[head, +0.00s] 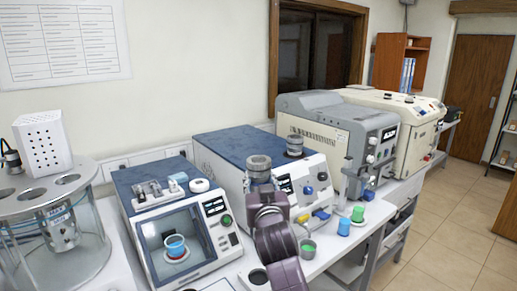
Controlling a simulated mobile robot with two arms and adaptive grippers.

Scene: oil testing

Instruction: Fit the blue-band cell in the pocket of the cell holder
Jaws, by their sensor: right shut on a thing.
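My right gripper (263,195) is in the middle of the head view, in front of the blue-topped instrument, with its arm rising from the bottom. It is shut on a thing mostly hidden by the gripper. A grey metal cylinder (259,162) shows right at its tip; I cannot tell whether this is the held thing, and no blue band shows on it. I cannot make out the blue-band cell for sure. A small clear rack-like piece (154,192), with a light-blue piece (178,177) beside it, sits on the left instrument; I cannot tell if it is the cell holder. My left gripper is out of view.
The left instrument (205,190) has a windowed chamber with a blue cup (175,245). A glass bath (88,262) stands far left. A similar metal cylinder (295,146) stands on the blue-topped instrument (225,150). Blue (344,227) and green (358,214) cups stand at right.

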